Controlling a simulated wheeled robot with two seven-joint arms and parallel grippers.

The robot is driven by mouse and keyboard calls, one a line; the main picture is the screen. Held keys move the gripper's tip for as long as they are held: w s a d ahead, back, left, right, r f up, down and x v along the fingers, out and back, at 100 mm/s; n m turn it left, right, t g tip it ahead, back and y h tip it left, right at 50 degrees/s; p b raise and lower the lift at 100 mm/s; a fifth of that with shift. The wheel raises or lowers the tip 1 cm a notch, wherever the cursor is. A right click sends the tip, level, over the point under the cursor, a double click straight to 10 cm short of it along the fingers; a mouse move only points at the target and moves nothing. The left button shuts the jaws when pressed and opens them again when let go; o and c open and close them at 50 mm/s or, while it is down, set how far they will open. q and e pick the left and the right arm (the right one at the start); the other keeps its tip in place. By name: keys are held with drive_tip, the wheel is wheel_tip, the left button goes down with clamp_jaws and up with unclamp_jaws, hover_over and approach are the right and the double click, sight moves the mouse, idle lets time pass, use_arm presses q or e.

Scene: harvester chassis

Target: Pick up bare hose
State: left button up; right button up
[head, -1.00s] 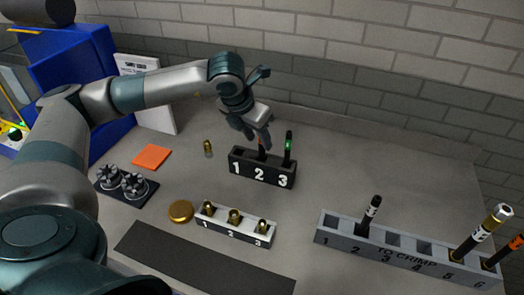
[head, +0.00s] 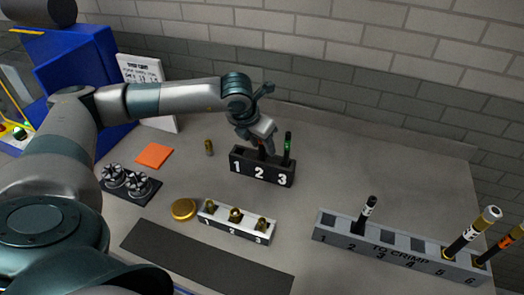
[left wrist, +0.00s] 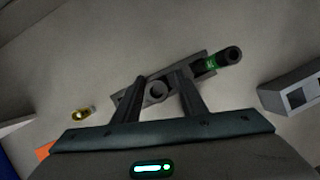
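A black rack (head: 262,172) numbered 1 to 3 stands at the back middle of the table. A dark hose (head: 262,152) stands upright in slot 2, mostly hidden by my left gripper in the head view. In the left wrist view its round open end (left wrist: 157,92) shows between the fingers. My left gripper (head: 264,142) is above slot 2, open, with one finger on each side of the hose; I cannot tell whether they touch it. A hose with a green band (head: 287,148) stands in slot 3, just right of the gripper. My right gripper is out of view.
A grey TO CRIMP rack (head: 397,254) holds several hoses at right. A white numbered rack (head: 236,223) holds brass fittings. A brass fitting (head: 209,147), orange square (head: 154,155), gold disc (head: 184,209) and dark mat (head: 205,258) lie left and front.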

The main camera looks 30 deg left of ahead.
use_arm(q)
clamp_jaws()
drive_tip(key=shift+r, duration=0.15)
wheel_tip(320, 180, up, 9)
drive_tip(key=b, duration=0.4)
drive_tip(key=shift+r, duration=0.4)
